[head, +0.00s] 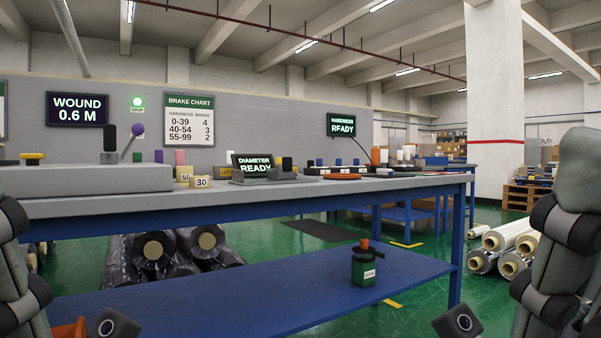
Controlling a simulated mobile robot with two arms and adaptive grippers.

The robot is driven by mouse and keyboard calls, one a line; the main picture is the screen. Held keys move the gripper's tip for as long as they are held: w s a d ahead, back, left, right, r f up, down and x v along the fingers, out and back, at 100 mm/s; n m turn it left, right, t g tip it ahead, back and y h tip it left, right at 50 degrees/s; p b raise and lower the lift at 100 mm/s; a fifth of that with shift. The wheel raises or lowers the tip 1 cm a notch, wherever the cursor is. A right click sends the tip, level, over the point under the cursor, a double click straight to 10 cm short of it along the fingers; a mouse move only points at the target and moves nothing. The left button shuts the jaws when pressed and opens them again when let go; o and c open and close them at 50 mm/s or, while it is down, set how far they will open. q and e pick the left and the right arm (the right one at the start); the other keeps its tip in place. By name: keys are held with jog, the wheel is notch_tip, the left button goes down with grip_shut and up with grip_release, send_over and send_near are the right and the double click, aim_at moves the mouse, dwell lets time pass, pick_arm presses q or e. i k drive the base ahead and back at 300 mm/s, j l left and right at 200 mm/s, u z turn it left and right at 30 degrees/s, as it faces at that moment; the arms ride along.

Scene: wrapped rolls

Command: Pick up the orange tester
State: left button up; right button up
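A small upright orange cylinder (375,156), which looks like the orange tester, stands at the far right part of the workbench top. A black cable runs toward it from the left. A flat orange disc (342,177) lies nearer on the same bench. Neither arm touches the bench top in view.
The blue-legged workbench (110,205) spans the front, with a grey machine at left and the diameter display (252,165) mid-bench. A green can with an orange top (363,268) stands on the lower shelf. Wrapped rolls (500,250) lie at right on the floor.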

aim_at(374, 152)
jog(key=i, duration=1)
